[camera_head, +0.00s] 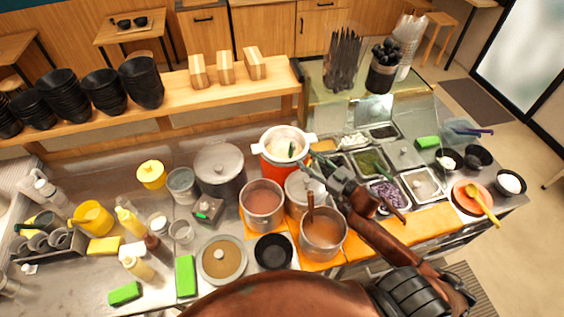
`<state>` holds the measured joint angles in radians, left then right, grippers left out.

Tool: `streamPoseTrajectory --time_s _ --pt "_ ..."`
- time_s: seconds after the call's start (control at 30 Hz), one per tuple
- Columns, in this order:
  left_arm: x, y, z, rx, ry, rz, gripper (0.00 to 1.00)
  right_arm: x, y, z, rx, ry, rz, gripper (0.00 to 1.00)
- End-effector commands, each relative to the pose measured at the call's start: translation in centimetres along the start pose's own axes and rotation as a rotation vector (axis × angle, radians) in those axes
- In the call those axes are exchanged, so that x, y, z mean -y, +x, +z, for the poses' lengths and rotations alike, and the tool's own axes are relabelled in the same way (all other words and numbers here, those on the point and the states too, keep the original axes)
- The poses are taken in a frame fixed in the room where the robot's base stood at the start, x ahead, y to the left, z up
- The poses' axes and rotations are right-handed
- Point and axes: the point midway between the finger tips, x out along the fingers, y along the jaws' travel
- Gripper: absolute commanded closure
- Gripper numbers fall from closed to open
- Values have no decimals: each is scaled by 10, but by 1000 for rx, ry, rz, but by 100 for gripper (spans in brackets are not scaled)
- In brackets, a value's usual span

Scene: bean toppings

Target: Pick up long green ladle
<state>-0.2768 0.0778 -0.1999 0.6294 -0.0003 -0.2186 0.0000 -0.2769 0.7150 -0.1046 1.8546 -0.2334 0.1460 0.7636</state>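A green handle (292,148), which looks like the long green ladle, stands in the red pot (279,165) with the white rim. Its lower end is hidden in the pale contents. My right gripper (307,172) reaches in from the lower right. Its fingertips are just right of and in front of the red pot, close to the green handle and above the lidded steel pot (298,205). The fingers are small and dark here, so I cannot tell if they are open or touching the handle. My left gripper is not in view.
Steel pots of soup stand in front, one (323,232) with a brown ladle handle (310,205) sticking up. Topping trays (388,193) lie to the right, partly behind my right arm. A large lidded pot (219,167) stands to the left. A black bowl (273,251) sits in front.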

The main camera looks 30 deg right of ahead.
Motion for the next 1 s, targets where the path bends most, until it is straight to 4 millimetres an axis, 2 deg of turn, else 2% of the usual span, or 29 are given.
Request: streamPoseTrajectory --time_s 0.13,0.33,0.47,0.7,0.87,1.0 --pt "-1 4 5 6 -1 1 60 2 7 -3 -28 -3 -42 60" --pt "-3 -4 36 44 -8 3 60 4 28 -6 -32 -3 -44 60" --pt "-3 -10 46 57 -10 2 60 5 42 -6 -32 -1 -44 60" --pt "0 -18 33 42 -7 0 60 7 75 -5 -30 -2 -43 60" --pt "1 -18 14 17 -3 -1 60 8 80 -3 -29 -3 -43 60" --pt "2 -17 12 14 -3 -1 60 8 80 -3 -29 -3 -43 60"
